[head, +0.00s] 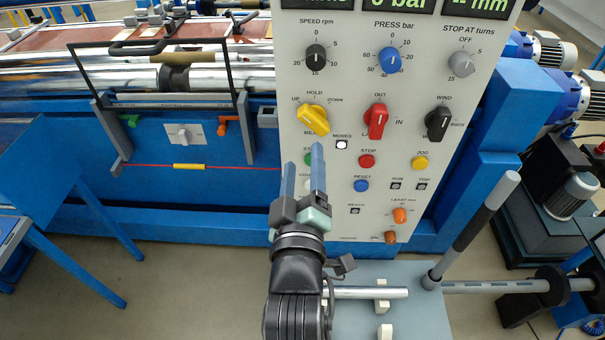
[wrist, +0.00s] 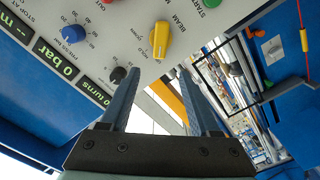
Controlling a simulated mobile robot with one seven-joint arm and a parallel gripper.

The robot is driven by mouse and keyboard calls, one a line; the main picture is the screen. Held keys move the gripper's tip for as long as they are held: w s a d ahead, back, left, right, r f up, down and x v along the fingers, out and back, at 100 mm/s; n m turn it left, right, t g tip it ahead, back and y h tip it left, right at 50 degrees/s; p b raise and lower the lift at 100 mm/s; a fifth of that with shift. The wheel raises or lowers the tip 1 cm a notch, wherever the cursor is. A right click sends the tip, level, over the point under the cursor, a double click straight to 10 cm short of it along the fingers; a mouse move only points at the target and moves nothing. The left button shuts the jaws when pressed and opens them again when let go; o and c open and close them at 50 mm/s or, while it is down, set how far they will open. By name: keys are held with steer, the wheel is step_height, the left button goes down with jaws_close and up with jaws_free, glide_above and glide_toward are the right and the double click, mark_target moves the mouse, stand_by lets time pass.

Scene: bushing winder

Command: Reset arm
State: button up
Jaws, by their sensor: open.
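My gripper (head: 304,170) is in front of the lower left part of the control panel (head: 342,95) in the head view, its blue fingers pointing up and away. In the wrist view my gripper (wrist: 155,85) is open, with the two fingers apart and nothing between them. The yellow HOLD selector (head: 313,119) is just above the fingertips in the head view; it also shows beyond the fingertips in the wrist view (wrist: 160,40). My gripper partly hides the buttons at the panel's left edge. A white lamp (head: 341,145) is beside the yellow selector.
The panel also carries a red selector (head: 376,120), a black selector (head: 437,123) and dials. Below right are a grey platform (head: 425,315) and a slanted lever (head: 475,228). A blue table (head: 40,165) stands at left. Open floor (head: 190,280) lies left of my arm.

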steer(key=shift+s, duration=0.6)
step_height(320, 180, up, 20)
steer(key=d+r+m+t, duration=0.1)
steer(key=m+t, duration=0.3)
steer(key=s+r+m+t, duration=0.2)
steer(key=s+r, duration=0.3)
steer(key=r, duration=0.4)
steer(key=s+r+m+t, duration=0.3)
steer(key=s+r, duration=0.3)
steer(key=r, duration=0.4)
steer(key=shift+d+r, duration=0.25)
